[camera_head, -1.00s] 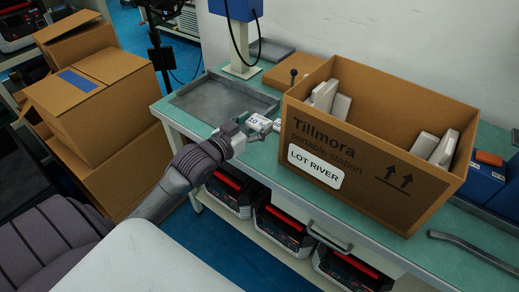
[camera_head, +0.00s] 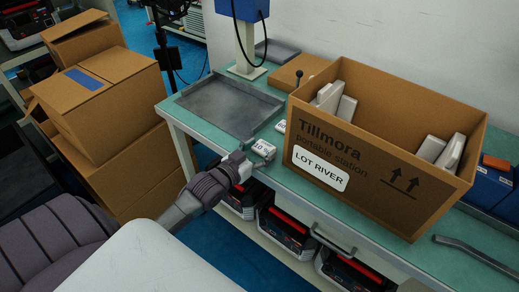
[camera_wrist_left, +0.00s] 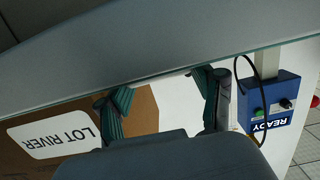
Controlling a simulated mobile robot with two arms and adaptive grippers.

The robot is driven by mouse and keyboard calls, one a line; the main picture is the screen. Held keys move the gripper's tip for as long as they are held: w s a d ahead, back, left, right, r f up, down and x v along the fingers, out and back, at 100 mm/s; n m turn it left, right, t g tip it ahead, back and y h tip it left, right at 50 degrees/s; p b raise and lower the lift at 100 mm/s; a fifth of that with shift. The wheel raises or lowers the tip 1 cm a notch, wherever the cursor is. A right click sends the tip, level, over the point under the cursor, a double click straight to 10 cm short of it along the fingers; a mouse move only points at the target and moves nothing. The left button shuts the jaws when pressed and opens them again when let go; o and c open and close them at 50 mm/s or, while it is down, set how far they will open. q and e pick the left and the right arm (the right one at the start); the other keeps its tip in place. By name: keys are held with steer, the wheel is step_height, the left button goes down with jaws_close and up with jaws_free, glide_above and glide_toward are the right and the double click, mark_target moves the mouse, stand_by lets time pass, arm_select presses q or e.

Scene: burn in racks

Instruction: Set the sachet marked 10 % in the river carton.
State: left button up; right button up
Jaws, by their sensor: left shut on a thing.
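The river carton (camera_head: 370,195) is a large open brown box with a "LOT RIVER" label, on the teal bench; the label also shows upside down in the left wrist view (camera_wrist_left: 55,136). Several pale packets (camera_head: 335,100) stand inside it at both ends. My left gripper (camera_head: 254,156) is shut on a small white sachet (camera_head: 264,148), which appears to be marked 10. It is at the bench's front edge, left of the carton and outside it. In the left wrist view, the fingers (camera_wrist_left: 165,102) show, but the sachet is not clear. My right gripper is out of view.
Another white sachet (camera_head: 281,126) lies by the carton's left corner. A grey tray (camera_head: 230,104) sits at the bench's left. A blue bin (camera_head: 490,185) and a grey bar (camera_head: 475,252) are right of the carton. Red-and-black units stand below.

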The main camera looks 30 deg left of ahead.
arm_select(q)
steer(key=shift+f, duration=0.15)
steer(key=o, duration=1.1)
steer(key=shift+f+b, duration=0.1)
steer(key=shift+b, duration=0.2)
steer(key=shift+f+b, duration=0.2)
steer(key=shift+b, duration=0.3)
steer(key=s, duration=0.4)
steer(key=s+a+r, duration=0.1)
steer(key=s, duration=0.4)
steer(key=s+r, duration=0.1)
steer(key=s, duration=0.3)
steer(key=shift+s+a+r+p, duration=0.2)
steer(key=shift+s+a+p, duration=0.1)
steer(key=shift+p, duration=0.1)
